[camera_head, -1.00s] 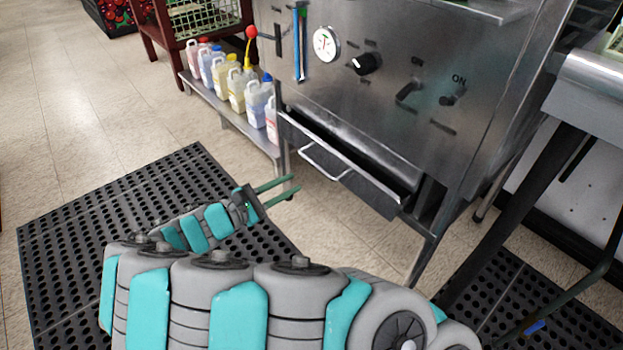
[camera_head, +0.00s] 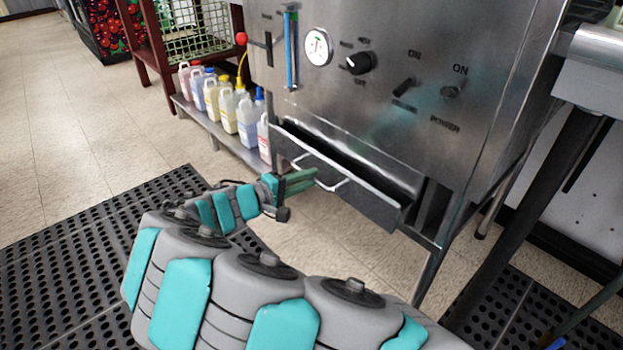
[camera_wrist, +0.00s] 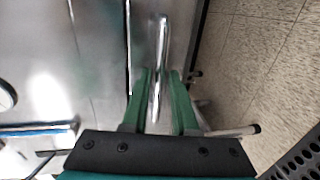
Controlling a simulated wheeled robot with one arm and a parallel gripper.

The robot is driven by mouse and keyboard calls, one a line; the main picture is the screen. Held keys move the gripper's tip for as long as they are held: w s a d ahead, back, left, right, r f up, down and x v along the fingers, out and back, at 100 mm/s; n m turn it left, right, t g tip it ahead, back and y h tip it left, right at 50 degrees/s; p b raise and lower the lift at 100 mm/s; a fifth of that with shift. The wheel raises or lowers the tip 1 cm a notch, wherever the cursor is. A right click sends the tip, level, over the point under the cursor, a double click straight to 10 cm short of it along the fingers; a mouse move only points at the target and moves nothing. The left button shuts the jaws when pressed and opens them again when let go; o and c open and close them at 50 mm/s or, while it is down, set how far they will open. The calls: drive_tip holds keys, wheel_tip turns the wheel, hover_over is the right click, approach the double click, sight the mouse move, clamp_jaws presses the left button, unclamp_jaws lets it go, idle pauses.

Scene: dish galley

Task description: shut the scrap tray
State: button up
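The scrap tray (camera_head: 366,203) is a steel drawer low in the front of the steel machine. It stands pulled out, with a dark gap behind its front panel. A bent metal bar handle (camera_head: 335,184) is on its front. My gripper (camera_head: 314,178) has green fingers and is at the left part of this handle. In the wrist view the handle (camera_wrist: 162,45) runs between the two fingers of my gripper (camera_wrist: 159,75). The fingers stand apart, with a gap visible beside the bar. Whether a finger touches the bar is hard to tell.
Several jugs (camera_head: 246,122) stand on a low steel shelf (camera_head: 226,143) left of the tray. A machine leg (camera_head: 430,270) stands right of it. Black perforated mats (camera_head: 70,260) lie on the tiled floor. Knobs and a gauge (camera_head: 318,46) are above the tray.

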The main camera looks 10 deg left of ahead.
drive_tip(key=shift+x, duration=0.85)
drive_tip(key=shift+c, duration=0.4)
clamp_jaws()
idle(0.4)
